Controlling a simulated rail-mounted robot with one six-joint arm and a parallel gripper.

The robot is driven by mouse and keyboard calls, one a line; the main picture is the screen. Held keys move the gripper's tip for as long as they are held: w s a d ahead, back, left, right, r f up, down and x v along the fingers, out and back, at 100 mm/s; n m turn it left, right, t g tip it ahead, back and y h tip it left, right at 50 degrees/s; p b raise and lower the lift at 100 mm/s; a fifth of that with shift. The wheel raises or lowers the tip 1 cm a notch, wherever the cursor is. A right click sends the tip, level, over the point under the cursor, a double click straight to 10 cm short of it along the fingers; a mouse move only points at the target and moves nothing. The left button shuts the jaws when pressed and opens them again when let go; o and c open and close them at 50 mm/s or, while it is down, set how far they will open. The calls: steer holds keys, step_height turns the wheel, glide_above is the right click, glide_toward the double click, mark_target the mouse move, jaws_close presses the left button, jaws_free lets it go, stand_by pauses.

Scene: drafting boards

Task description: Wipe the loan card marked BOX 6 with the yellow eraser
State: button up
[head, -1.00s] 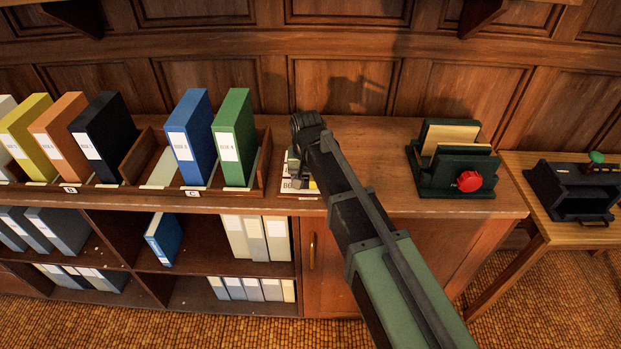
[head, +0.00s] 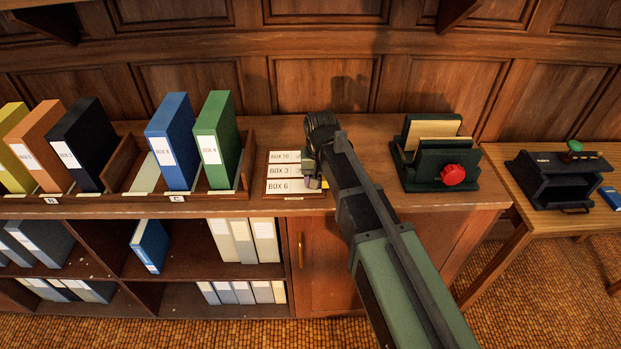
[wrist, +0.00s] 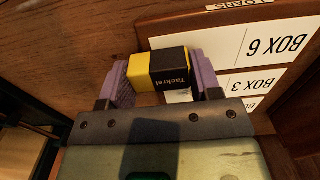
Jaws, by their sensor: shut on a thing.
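The loan card marked BOX 6 (head: 285,187) is the front one of three white cards lying on the cabinet top. It also shows, upside down, in the wrist view (wrist: 262,45). My gripper (head: 316,180) is at the right end of the cards in the head view. In the wrist view its purple fingers (wrist: 160,80) are shut on the yellow eraser (wrist: 141,71), which has a black sleeve lettered "Tackrel". The eraser overlaps the end of the BOX 6 card in that view; I cannot tell whether it touches the card.
Cards marked BOX 3 (head: 280,171) and BOX 10 (head: 284,156) lie behind BOX 6. A rack with blue (head: 170,141) and green (head: 217,139) box files stands left. A dark green holder with a red knob (head: 452,174) stands right.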

step_height(320, 180, up, 6)
steer(key=p, duration=0.6)
steer(key=shift+a, duration=0.1)
step_height(320, 180, up, 3)
steer(key=p, duration=0.3)
stand_by(0.4)
